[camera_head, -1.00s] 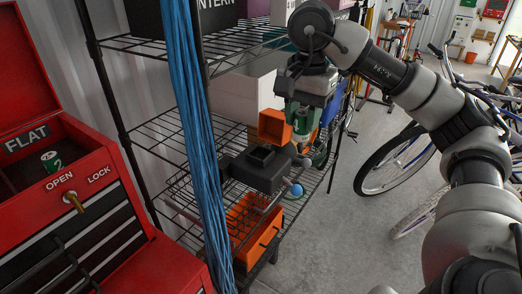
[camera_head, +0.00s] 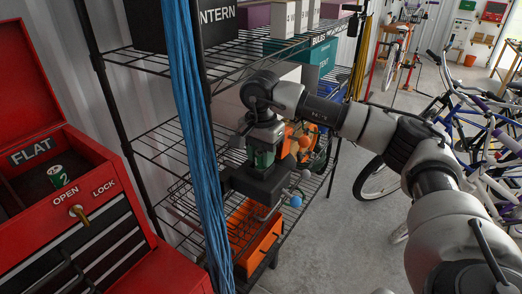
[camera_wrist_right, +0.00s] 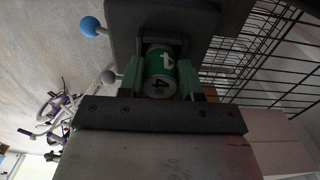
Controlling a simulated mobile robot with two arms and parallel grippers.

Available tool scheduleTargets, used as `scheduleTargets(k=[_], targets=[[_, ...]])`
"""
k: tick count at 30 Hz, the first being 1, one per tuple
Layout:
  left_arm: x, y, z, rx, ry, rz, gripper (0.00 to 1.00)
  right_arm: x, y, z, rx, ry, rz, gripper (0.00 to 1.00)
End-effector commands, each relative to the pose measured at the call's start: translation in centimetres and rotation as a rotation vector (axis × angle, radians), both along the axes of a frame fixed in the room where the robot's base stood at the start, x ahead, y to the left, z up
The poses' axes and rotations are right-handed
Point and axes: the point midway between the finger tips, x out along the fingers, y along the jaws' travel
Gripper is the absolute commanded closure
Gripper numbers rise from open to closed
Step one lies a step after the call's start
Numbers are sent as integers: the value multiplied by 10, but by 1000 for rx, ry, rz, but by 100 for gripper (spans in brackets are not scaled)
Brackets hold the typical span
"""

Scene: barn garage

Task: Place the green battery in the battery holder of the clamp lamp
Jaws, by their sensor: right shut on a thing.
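My right gripper (camera_head: 262,158) is shut on a green battery (camera_wrist_right: 161,65) marked 4, its fingers on both sides in the right wrist view. It is over the dark battery holder (camera_head: 264,184) of the clamp lamp on the wire shelf. In the wrist view the battery's far end meets the dark holder body (camera_wrist_right: 185,15); how deep it sits is hidden. Levers with ball knobs, one a blue knob (camera_head: 295,201), stick out from the lamp. Another green battery (camera_head: 58,174), marked 2, stands in the red tool chest. My left gripper is not in view.
The wire shelf (camera_head: 160,140) surrounds the lamp, with blue cables (camera_head: 190,110) hanging at its front left. An orange bin (camera_head: 250,238) is below the lamp. The red tool chest (camera_head: 95,225) is at left. Bicycles (camera_head: 470,135) stand right, beyond open floor.

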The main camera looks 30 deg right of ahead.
Motion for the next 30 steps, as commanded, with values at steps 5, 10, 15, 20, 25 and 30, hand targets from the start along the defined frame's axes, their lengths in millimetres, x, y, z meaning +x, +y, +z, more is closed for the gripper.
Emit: scheduleTargets(k=[5,10,15,20,25,30], targets=[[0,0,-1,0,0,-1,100,0,0,0,0,-1,0,93],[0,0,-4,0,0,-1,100,0,0,-3,0,-1,0,62],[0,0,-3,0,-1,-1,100,0,0,-3,0,0,0,41],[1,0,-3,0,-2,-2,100,0,0,-3,0,0,0,41],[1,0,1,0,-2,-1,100,0,0,3,-1,-1,0,41],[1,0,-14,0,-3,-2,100,1,1,27,2,-7,1,41]])
